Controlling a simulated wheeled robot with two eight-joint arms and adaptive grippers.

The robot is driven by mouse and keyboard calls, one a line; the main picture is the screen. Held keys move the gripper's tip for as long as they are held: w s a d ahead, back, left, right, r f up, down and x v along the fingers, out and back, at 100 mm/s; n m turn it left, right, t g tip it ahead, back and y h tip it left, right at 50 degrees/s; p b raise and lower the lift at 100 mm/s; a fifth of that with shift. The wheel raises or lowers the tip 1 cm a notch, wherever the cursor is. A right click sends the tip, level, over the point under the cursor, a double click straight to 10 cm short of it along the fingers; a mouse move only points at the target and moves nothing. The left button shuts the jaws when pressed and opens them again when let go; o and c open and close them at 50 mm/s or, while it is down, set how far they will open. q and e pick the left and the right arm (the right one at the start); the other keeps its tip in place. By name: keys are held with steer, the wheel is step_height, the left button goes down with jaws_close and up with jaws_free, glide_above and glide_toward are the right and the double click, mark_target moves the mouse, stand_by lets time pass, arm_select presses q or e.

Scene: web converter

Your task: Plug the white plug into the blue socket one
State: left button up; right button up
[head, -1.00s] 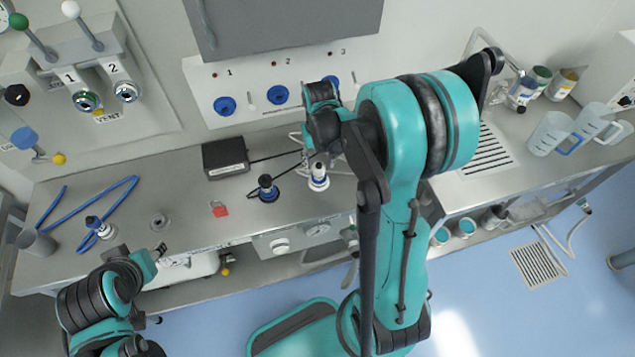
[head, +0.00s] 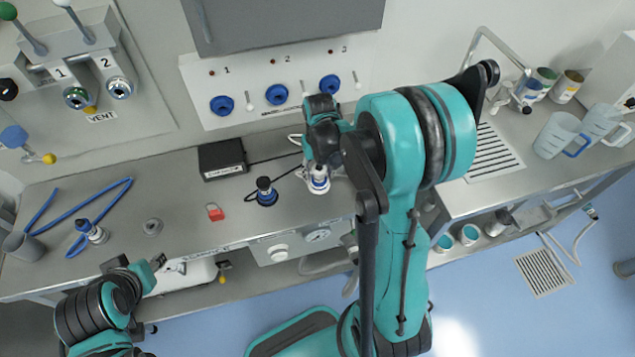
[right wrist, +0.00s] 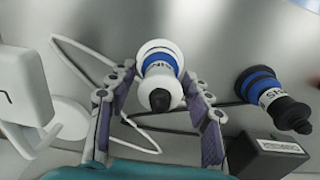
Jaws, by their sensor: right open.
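The white plug (head: 319,184) with a blue ring stands on the steel bench. In the right wrist view the white plug (right wrist: 160,58) sits between the spread fingers of my right gripper (right wrist: 160,112), with gaps on both sides. In the head view my right gripper (head: 316,165) is just above and behind the plug, partly covering it. Blue socket one (head: 222,105) is on the white wall panel, under the number 1, with nothing in it. My left gripper (head: 142,268) is low at the left, in front of the bench edge; its finger opening is unclear.
A black plug (head: 266,192) stands left of the white one; it also shows in the right wrist view (right wrist: 270,92). A black box (head: 222,158), red padlock (head: 214,212) and blue hose (head: 100,205) lie further left. Sockets two (head: 276,95) and three (head: 329,84) are beside socket one.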

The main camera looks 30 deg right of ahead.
jaws_close()
steer(key=shift+r, duration=0.1)
steer(key=shift+r+p, duration=2.85)
steer(key=shift+r, duration=1.05)
